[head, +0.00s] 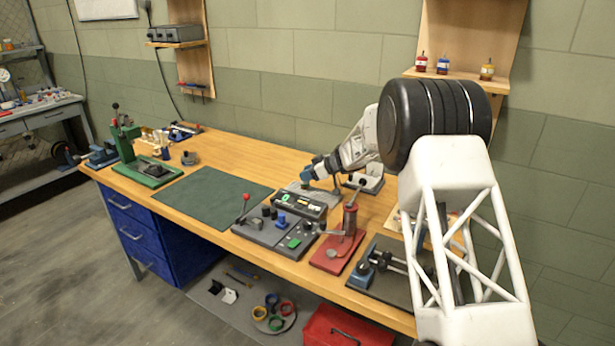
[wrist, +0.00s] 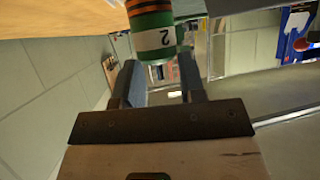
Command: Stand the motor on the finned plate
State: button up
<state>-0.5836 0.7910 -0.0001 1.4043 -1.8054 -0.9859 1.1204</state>
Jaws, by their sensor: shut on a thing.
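My gripper (head: 309,172) is over the back of the wooden bench, near its middle, with the arm reaching in from the right. I cannot pick out the finned plate for sure; a grey plate (head: 298,189) lies just below the gripper.
A control box with a red-knobbed lever (head: 270,233) and a red-based clamp (head: 338,251) stand in front of my gripper. A green mat (head: 213,198) lies bare to the left. A green press (head: 125,145) is at the far left. Small coloured pieces (head: 443,64) stand on a wall shelf.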

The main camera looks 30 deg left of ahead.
jog(key=shift+f, duration=0.5)
jog(key=shift+f, duration=0.15)
jog(key=o, duration=1)
jog(key=shift+r, duration=0.2)
jog(key=v, duration=1.2)
